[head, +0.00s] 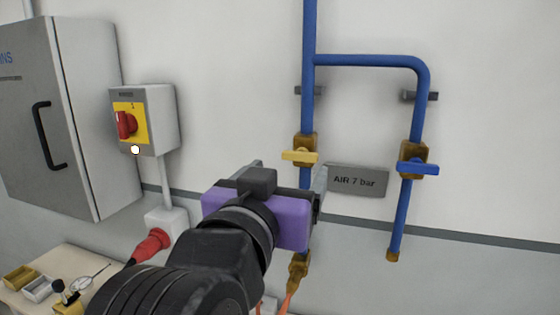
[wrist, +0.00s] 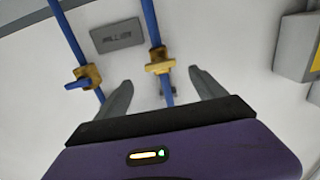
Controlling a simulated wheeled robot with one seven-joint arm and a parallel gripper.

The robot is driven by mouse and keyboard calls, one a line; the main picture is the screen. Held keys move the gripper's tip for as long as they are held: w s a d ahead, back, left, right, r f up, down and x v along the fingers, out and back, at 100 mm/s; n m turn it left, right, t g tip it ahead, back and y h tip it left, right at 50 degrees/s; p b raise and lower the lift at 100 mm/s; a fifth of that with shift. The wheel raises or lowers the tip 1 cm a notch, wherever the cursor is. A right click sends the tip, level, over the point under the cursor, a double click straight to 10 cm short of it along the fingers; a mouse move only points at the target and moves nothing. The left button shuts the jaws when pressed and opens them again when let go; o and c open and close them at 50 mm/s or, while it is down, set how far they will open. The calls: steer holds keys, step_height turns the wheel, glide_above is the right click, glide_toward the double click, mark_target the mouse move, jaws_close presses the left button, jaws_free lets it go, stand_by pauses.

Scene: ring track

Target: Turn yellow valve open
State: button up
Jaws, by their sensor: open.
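The yellow valve handle (head: 299,156) sits on a brass body on the left vertical blue pipe, lying crosswise to the pipe. In the wrist view the yellow handle (wrist: 160,67) shows between and just beyond my fingertips. My gripper (head: 291,168), with a purple body, is open and empty in front of the wall, just below the handle in the head view. Its two fingers are spread wide in the wrist view (wrist: 160,77), apart from the handle. Part of the pipe below the valve is hidden behind my gripper.
A blue-handled valve (head: 417,168) sits on the right pipe branch. An AIR 7 bar sign (head: 358,180) is between the pipes. A red-and-yellow switch box (head: 145,120) and grey cabinet (head: 85,120) are left. A table (head: 30,300) with small items is lower left.

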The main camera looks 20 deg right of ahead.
mark_target(299, 158)
steer(key=shift+p+x, duration=0.8)
steer(key=shift+x, duration=3.05)
steer(key=c, duration=1.4)
steer(key=shift+o, duration=0.2)
steer(key=shift+f, duration=0.1)
